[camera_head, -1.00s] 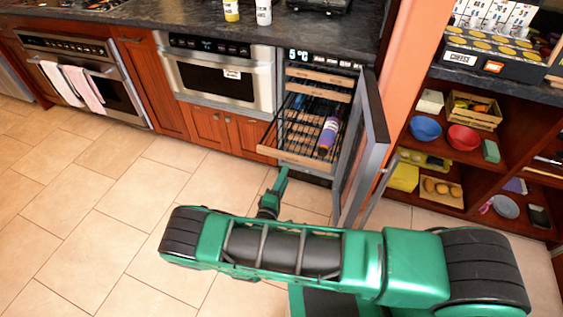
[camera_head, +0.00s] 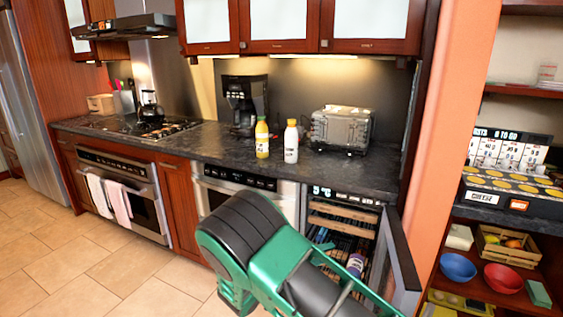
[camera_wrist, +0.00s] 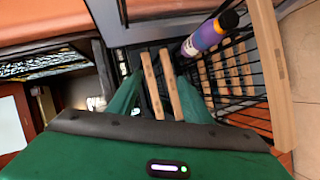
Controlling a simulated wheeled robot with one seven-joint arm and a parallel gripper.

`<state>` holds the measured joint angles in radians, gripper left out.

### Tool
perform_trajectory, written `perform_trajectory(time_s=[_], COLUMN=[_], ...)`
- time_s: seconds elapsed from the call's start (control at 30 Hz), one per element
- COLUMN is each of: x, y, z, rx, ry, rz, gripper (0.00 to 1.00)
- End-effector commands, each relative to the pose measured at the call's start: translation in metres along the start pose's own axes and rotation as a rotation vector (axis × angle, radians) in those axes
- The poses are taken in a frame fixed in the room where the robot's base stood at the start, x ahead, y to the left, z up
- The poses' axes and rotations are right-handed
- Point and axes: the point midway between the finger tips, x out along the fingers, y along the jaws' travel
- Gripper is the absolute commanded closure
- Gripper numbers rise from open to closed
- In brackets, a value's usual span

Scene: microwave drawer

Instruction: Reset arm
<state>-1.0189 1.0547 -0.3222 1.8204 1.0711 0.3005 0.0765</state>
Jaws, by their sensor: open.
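My gripper (camera_wrist: 155,88) shows in the wrist view with its two green fingers apart. No object is held between them; wooden rack fronts (camera_wrist: 150,84) lie beyond.
The microwave drawer (camera_head: 238,182) is left of the fridge, partly behind my arm. A yellow bottle (camera_head: 262,138), a white bottle (camera_head: 291,142) and a toaster (camera_head: 341,130) stand on the counter. Shelves with bowls (camera_head: 457,267) are at right. Floor (camera_head: 110,262) is clear at left.

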Motion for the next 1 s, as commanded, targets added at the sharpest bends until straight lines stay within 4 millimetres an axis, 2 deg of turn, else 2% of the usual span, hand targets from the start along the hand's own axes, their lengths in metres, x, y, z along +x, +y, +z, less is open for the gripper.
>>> perform_trajectory(time_s=[0.03, 0.27, 0.43, 0.57, 0.67, 0.77, 0.87, 1.0], x=[0.006, 0.032, 0.051, 0.065, 0.075, 0.084, 0.089, 0.088], y=[0.021, 0.104, 0.167, 0.214, 0.246, 0.273, 0.293, 0.312], z=[-0.005, -0.01, -0.004, 0.01, 0.028, 0.055, 0.091, 0.15], rx=[0.034, 0.145, 0.228, 0.29, 0.337, 0.382, 0.427, 0.49], ry=[-0.028, -0.145, -0.215, -0.266, -0.308, -0.359, -0.419, -0.513], rz=[-0.02, -0.117, -0.192, -0.252, -0.303, -0.358, -0.416, -0.504], gripper=[0.55, 0.55, 0.55, 0.55, 0.55, 0.55, 0.55, 0.55])
